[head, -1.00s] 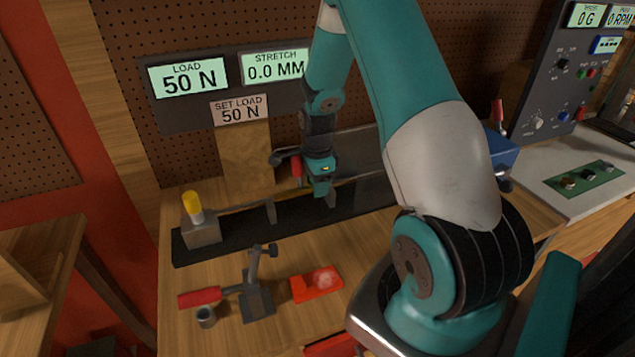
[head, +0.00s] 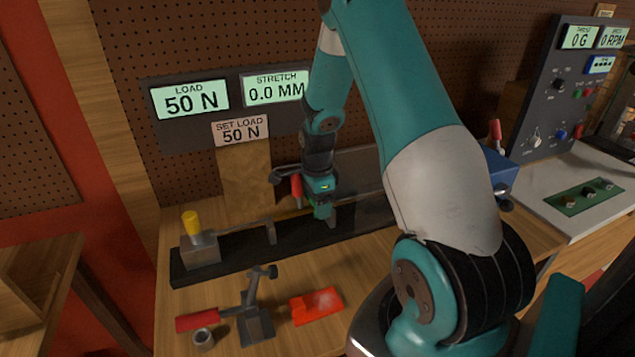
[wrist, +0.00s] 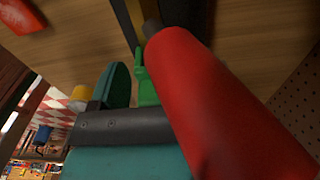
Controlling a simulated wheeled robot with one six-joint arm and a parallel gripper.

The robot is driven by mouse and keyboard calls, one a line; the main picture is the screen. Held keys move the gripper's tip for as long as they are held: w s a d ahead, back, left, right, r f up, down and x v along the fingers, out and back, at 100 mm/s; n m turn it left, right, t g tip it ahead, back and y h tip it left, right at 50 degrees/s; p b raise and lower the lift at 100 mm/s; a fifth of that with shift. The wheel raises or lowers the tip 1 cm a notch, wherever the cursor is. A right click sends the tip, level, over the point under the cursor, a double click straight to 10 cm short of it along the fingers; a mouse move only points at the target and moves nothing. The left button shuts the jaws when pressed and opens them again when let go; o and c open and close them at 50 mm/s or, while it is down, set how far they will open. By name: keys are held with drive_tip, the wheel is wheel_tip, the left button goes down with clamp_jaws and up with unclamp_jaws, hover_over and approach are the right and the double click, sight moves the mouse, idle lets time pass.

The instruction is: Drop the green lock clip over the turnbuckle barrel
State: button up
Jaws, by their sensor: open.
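My gripper (head: 323,213) is low over the dark rail (head: 225,260) of the load stand in the head view. In the wrist view one teal finger (wrist: 115,85) shows beside the dark palm edge, and the jaws are open. A bright green piece (wrist: 147,88), which looks like the lock clip, shows beside that finger, partly hidden behind a large red handle (wrist: 210,100). I cannot tell whether it sits on the barrel. A brassy strip (wrist: 137,18), possibly part of the turnbuckle, runs past its far end. The barrel is not clearly visible in the head view.
The red handle (head: 296,187) stands close beside my gripper. A yellow-topped block (head: 192,225) is at the rail's left end. A blue box (head: 495,175) is right.

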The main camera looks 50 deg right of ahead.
wheel_tip(320, 180, up, 17)
drive_tip(key=b, duration=0.2)
idle(0.5)
drive_tip(key=s+a+r+n+t+y, duration=0.1)
drive_tip(key=s+a+r+n, duration=0.15)
drive_tip(key=a+n, duration=0.7)
drive_tip(key=s+a+r+n+y, duration=0.1)
drive_tip(key=s+a+n, duration=0.2)
drive_tip(key=a+n, duration=0.65)
drive_tip(key=s+a+n+y, duration=0.2)
drive_tip(key=s+a+n, duration=0.7)
drive_tip(key=s+a, duration=0.3)
drive_tip(key=shift+s+a+n+g, duration=0.25)
drive_tip(key=shift+a+n+g, duration=0.15)
drive_tip(key=shift+a, duration=0.3)
